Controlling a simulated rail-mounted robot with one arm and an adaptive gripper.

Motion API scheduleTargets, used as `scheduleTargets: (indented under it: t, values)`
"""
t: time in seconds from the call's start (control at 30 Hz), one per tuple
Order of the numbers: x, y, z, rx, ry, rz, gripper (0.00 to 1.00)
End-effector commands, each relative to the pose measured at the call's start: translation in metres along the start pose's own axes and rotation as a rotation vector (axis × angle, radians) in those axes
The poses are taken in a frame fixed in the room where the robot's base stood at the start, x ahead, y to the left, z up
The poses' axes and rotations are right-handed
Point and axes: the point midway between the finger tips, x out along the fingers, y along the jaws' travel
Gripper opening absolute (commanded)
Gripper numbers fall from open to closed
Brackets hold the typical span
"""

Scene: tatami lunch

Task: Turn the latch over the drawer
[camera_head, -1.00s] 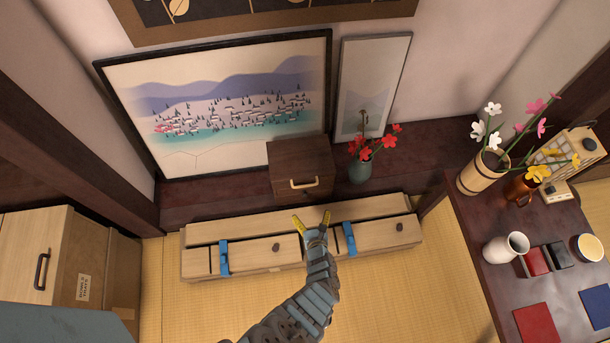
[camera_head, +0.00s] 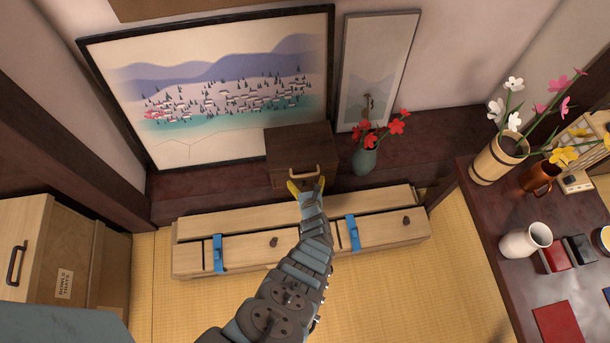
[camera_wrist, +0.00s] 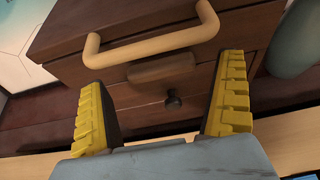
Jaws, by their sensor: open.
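A small dark wooden cabinet (camera_head: 301,150) stands on the ledge, with a pale curved handle (camera_wrist: 150,45) across its front. Just below the handle, a brown wooden bar, seemingly the latch (camera_wrist: 161,67), lies roughly level on the front. Under it is a drawer front (camera_wrist: 135,95) with a small dark knob (camera_wrist: 172,101). My gripper (camera_head: 306,187) is in front of the cabinet, and its yellow fingers also show in the wrist view (camera_wrist: 162,95). The fingers are open and apart, on either side of the knob in that view, with nothing between them. In the head view the gripper hides the lower cabinet front.
A teal vase of red flowers (camera_head: 366,161) stands close right of the cabinet. Framed pictures (camera_head: 215,95) lean behind. A long low wooden chest (camera_head: 193,254) with blue straps (camera_head: 218,253) lies below. A dark table (camera_head: 492,272) with vases is at the right.

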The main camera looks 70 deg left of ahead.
Motion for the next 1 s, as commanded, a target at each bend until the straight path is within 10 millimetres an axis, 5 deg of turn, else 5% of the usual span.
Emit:
scheduleTargets:
  t: [0.23, 0.63, 0.83, 1.0]
  values:
    - [0.019, 0.001, -0.002, -0.001, 0.0, 0.001, 1.0]
    - [0.022, 0.0, 0.0, 0.0, 0.0, -0.001, 1.0]
    - [0.022, 0.0, 0.0, 0.0, 0.0, -0.001, 0.45]
    - [0.022, 0.0, -0.001, -0.005, 0.001, -0.003, 0.41]
